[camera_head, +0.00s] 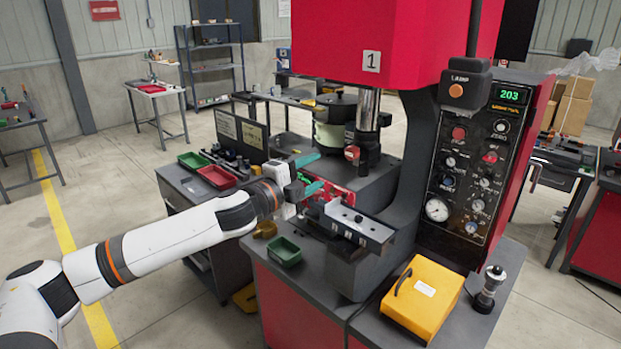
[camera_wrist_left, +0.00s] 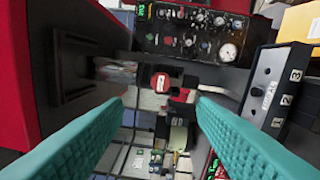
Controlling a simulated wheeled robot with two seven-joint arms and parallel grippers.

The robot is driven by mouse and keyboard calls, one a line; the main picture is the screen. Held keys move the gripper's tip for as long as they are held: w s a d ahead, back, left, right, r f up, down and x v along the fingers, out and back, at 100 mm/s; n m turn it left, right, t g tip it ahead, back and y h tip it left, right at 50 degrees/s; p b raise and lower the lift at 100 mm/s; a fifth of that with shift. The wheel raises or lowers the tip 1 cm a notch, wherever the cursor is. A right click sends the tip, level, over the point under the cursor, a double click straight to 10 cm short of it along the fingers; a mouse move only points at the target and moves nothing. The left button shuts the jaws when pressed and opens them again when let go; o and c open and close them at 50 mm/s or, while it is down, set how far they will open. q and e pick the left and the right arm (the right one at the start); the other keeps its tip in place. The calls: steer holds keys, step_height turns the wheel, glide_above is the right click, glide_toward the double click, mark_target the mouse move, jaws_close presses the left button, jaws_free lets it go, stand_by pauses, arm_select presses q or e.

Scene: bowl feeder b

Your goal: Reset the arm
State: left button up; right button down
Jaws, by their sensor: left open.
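My left arm comes in from the left in the head view. Its gripper (camera_head: 314,174) is open, with two teal fingers apart, in front of the red press (camera_head: 390,40) marked 1. In the left wrist view the ribbed teal fingers of this gripper (camera_wrist_left: 160,104) stand wide apart with nothing held between them. The grey fixture block (camera_head: 352,226) with a white top is just right of and below the fingertips. Its numbered face shows at the right of the left wrist view (camera_wrist_left: 270,92). My right gripper is in neither view.
A control panel (camera_head: 470,170) stands right of the press. A yellow case (camera_head: 423,293) and a green bin (camera_head: 284,251) sit on the front bench. A red tray (camera_head: 217,177) and a green tray (camera_head: 193,160) lie on the left bench. The floor at left is open.

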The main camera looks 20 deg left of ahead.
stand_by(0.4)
